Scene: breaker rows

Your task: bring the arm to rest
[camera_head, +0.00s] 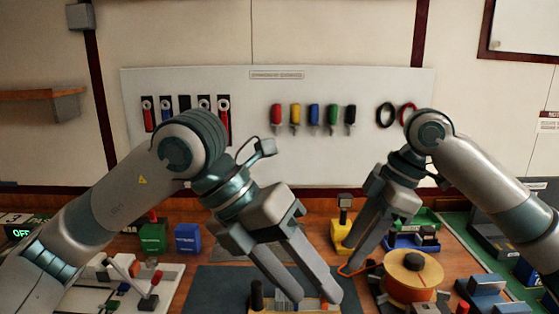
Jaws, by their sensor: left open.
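My left arm comes in from the left and bends down at the middle. Its gripper (312,296) is open, with its two fingers apart and pointing down over a device with a tan base (262,311) at the bottom edge. I cannot tell whether the fingertips touch that device. My right arm comes in from the right, and its gripper (350,244) points down beside a yellow block with a black top (342,232). Its fingers overlap in this view, so their opening cannot be told.
An orange spool (412,272) stands right of the right gripper. Green (153,237) and blue (187,238) boxes stand at left, behind a white panel with levers (165,285). A dark mat (215,285) lies in the middle. A tool board (255,120) hangs behind.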

